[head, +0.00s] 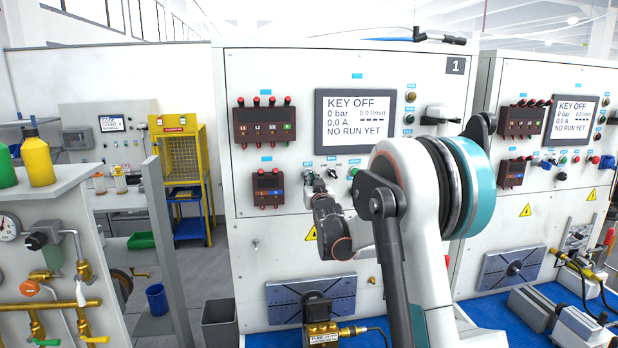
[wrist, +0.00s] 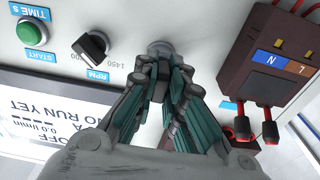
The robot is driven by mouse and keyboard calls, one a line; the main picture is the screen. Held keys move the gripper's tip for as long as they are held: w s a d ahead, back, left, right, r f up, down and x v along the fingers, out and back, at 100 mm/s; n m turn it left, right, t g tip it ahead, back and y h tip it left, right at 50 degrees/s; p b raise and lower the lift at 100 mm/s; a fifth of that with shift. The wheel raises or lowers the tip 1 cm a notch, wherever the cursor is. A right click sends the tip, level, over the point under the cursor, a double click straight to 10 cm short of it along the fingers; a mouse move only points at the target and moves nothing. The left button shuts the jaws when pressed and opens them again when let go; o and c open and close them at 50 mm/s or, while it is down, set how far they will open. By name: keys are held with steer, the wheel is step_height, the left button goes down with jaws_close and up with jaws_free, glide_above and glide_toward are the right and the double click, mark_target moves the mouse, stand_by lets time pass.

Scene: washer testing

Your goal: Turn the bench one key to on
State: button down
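Bench one is the white cabinet marked 1 (head: 455,66). Its screen (head: 353,121) reads KEY OFF, 0 bar, 0.0 A and NO RUN YET. My gripper (head: 320,184) is at the control row below the screen. In the wrist view, which is upside down, my gripper's fingertips (wrist: 167,68) are close together at a round silver switch collar (wrist: 159,47). This looks like the key switch; the key itself is hidden by the fingers. I cannot tell whether they grip it.
A black RPM selector knob (wrist: 91,45) and a green start button (wrist: 31,33) sit beside the collar. A brown terminal block (wrist: 272,62) with red plugs is close on the other side. A second bench (head: 545,150) stands at right.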

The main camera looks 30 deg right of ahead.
steer(key=shift+m+b, duration=0.7)
steer(key=shift+m, duration=1.3)
steer(key=shift+a+m+h, duration=0.1)
steer(key=shift+m+h, duration=0.2)
steer(key=shift+m, duration=0.1)
steer(key=shift+m+b, duration=0.55)
steer(key=shift+m, duration=0.95)
